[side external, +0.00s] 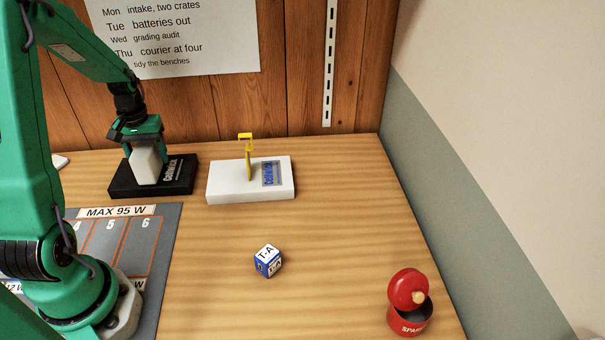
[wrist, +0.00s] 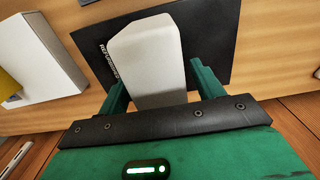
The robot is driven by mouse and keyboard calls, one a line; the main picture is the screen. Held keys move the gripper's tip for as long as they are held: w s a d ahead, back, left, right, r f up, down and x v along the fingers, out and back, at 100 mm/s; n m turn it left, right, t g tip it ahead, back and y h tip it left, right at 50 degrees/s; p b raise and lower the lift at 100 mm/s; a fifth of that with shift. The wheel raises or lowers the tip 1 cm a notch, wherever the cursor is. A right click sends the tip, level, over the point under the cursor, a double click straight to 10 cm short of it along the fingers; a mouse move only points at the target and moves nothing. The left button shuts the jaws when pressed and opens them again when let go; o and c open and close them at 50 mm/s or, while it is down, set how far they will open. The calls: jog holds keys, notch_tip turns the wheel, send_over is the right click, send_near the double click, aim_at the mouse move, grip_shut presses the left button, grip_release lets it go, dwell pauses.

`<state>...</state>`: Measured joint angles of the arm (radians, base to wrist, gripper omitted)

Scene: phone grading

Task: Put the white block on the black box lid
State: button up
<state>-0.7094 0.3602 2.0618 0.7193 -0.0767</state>
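The white block (side external: 146,166) stands upright in my gripper (side external: 143,150), over the black box lid (side external: 182,176) at the back left. Its lower end is at or just above the lid; a small gap cannot be ruled out. In the wrist view the white block (wrist: 146,50) lies between the two green fingers of my gripper (wrist: 160,92), one close on each side. The black box lid (wrist: 212,40) is behind it there, with pale lettering partly covered by the block.
A white box (side external: 225,182) with a yellow stand (side external: 249,165) on it is just right of the lid. A lettered cube (side external: 267,261), an open red tin (side external: 411,318) and a grey numbered mat (side external: 166,235) are nearer the front. The table's middle right is clear.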

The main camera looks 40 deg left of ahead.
jog(key=shift+r, duration=0.1)
notch_tip(320, 180, up, 12)
jog(key=shift+r, duration=0.1)
dwell(0.8)
dwell(0.4)
jog(key=shift+w+d+r, duration=0.1)
jog(key=shift+d+r, duration=0.1)
jog(key=shift+d, duration=0.2)
jog(key=s+d+r+m+t, duration=0.2)
jog(key=d+m, duration=0.1)
jog(key=d, duration=0.5)
jog(key=s+d+r+m+t, duration=0.1)
jog(key=s+d+r+m, duration=0.1)
jog(key=d, duration=0.6)
jog(key=s+d+r+m+t, duration=0.2)
jog(key=s+d+m, duration=0.1)
jog(key=d, duration=0.5)
jog(key=shift+s+d+m+t, duration=0.3)
jog(key=shift+d+m, duration=0.1)
jog(key=shift+m, duration=0.1)
